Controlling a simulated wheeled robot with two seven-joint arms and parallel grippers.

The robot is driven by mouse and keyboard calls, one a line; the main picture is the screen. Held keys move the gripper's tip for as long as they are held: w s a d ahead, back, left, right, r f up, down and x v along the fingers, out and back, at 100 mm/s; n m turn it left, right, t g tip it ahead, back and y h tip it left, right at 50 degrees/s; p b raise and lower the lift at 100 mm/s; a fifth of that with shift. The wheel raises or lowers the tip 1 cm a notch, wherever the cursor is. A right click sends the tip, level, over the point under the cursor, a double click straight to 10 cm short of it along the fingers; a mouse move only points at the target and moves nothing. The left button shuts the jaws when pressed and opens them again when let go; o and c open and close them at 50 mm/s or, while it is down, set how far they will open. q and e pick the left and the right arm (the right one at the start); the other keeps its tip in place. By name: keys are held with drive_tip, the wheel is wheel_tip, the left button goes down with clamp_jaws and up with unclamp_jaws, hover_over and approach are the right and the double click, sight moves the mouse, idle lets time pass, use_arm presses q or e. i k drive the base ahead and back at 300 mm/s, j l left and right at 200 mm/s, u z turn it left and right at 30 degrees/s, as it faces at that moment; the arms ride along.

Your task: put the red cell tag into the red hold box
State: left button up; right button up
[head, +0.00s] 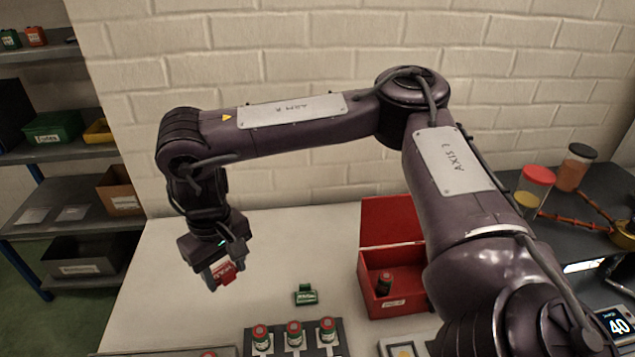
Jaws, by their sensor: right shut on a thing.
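My right gripper (223,274) is shut on the red cell tag (226,273), a small red piece with pale lettering. It holds the tag above the left part of the pale table. The red hold box (402,304) stands on the table to the right, with its lid raised at the back. A dark cylinder with a reddish top (384,281) is inside the box. My right arm passes in front of the box's right side and hides part of it. My left gripper is not in view.
A green tag (305,294) stands on the table between gripper and box. A dark rack (310,348) with several red-capped cylinders is at the front. Shelves (70,183) with bins stand at left. A dark counter with jars (576,167) is at right. The table's back middle is clear.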

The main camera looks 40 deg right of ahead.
sight(411, 287)
drive_tip(key=k+l+u, duration=0.1)
drive_tip(key=k, duration=0.25)
drive_tip(key=k+l, duration=0.2)
drive_tip(key=k, duration=0.2)
drive_tip(key=k+l+u, duration=0.15)
drive_tip(key=k, duration=0.2)
drive_tip(key=l+u, duration=0.1)
drive_tip(key=l, duration=0.45)
drive_tip(key=k+l, duration=0.15)
drive_tip(key=l, duration=0.35)
drive_tip(key=u, duration=0.05)
